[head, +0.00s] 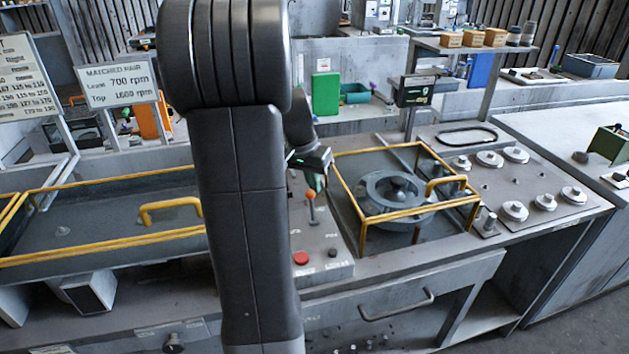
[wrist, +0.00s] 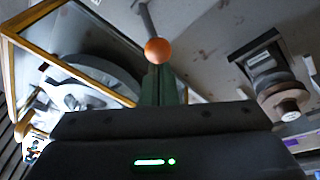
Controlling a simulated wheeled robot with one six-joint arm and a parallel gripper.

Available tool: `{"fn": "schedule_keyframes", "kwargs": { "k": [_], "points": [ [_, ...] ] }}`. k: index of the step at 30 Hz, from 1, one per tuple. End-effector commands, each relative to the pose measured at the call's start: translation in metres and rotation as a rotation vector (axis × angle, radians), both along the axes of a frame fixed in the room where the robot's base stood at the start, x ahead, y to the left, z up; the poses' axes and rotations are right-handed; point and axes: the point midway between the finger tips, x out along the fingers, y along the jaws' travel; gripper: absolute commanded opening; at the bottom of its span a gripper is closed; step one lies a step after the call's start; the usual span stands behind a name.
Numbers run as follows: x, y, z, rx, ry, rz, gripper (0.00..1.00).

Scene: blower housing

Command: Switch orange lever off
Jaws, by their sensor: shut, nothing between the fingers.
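The orange lever (head: 310,196) has a round orange knob on a thin grey stem and stands on a grey control panel (head: 325,242). In the wrist view its knob (wrist: 157,50) is just beyond the fingertips, with the stem running up the picture. My gripper (head: 320,184) is shut and empty, with its greenish fingers pointing down just above and beside the knob. The fingers also show in the wrist view (wrist: 161,82). I cannot tell whether they touch the knob. My own arm hides part of the panel's left side.
A red button (head: 301,258) sits at the panel's front. To the right, a yellow-framed guard (head: 362,226) encloses a grey blower wheel (head: 378,204). Another yellow-framed cover (head: 100,242) lies to the left. A small dark display (head: 415,92) stands behind. A drawer handle (head: 397,306) is below.

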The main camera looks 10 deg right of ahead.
Motion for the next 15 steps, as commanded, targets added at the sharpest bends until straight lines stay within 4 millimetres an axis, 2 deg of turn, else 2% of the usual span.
{"fn": "schedule_keyframes", "kwargs": {
  "k": [15],
  "points": [
    [-0.0042,-0.0005,0.0025,0.002,-0.073,0.0,0.0]
  ]
}}
